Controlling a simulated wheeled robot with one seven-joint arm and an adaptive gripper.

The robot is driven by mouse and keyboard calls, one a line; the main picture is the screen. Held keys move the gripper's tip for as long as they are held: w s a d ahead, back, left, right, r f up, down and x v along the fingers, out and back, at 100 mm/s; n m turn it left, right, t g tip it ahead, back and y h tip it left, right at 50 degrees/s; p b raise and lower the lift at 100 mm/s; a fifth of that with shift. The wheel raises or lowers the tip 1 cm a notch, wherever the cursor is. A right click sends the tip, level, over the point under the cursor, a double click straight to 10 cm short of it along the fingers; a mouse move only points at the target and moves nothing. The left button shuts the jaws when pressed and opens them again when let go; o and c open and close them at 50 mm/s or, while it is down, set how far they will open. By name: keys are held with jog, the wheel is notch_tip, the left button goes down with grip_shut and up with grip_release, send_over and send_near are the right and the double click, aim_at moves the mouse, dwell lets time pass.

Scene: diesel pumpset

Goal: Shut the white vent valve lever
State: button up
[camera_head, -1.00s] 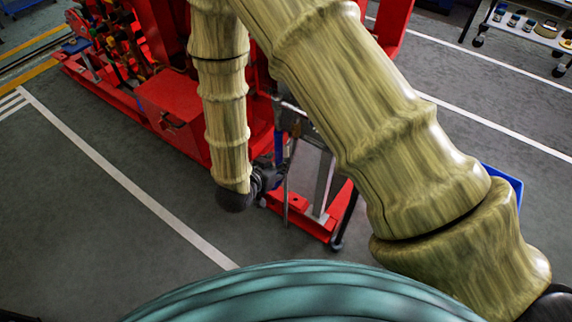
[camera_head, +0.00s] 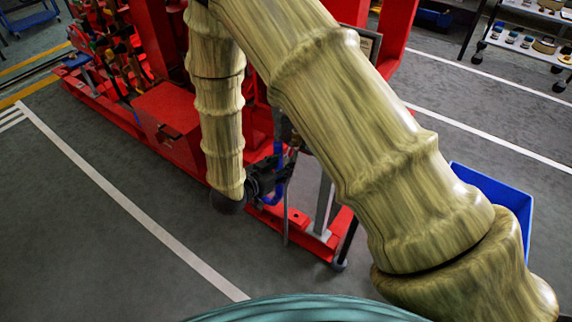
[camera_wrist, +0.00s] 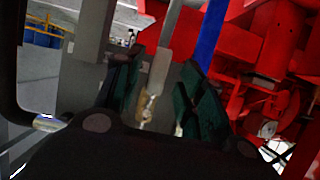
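A pale, whitish-grey lever (camera_wrist: 159,72) runs down between the two fingers in the wrist view, with a brass-coloured fitting (camera_wrist: 148,104) at its lower end. I take it for the white vent valve lever. My gripper (camera_wrist: 163,70) has dark green fingers standing apart, one on each side of the lever. I cannot tell whether either finger touches it. In the head view my gripper (camera_head: 264,184) is small and dark, at the frame's front end beside blue and metal parts. The lever is not clear there.
A blue bar (camera_wrist: 211,38) stands just right of the lever, close to the right finger. Red machine structure (camera_wrist: 255,45) fills the right side. In the head view the red base frame (camera_head: 318,243) lies below my gripper, and a blue bin (camera_head: 497,200) stands right. Grey floor is clear at left.

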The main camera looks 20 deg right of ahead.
aim_at(286, 163)
jog(key=shift+x, duration=1.7)
grip_shut()
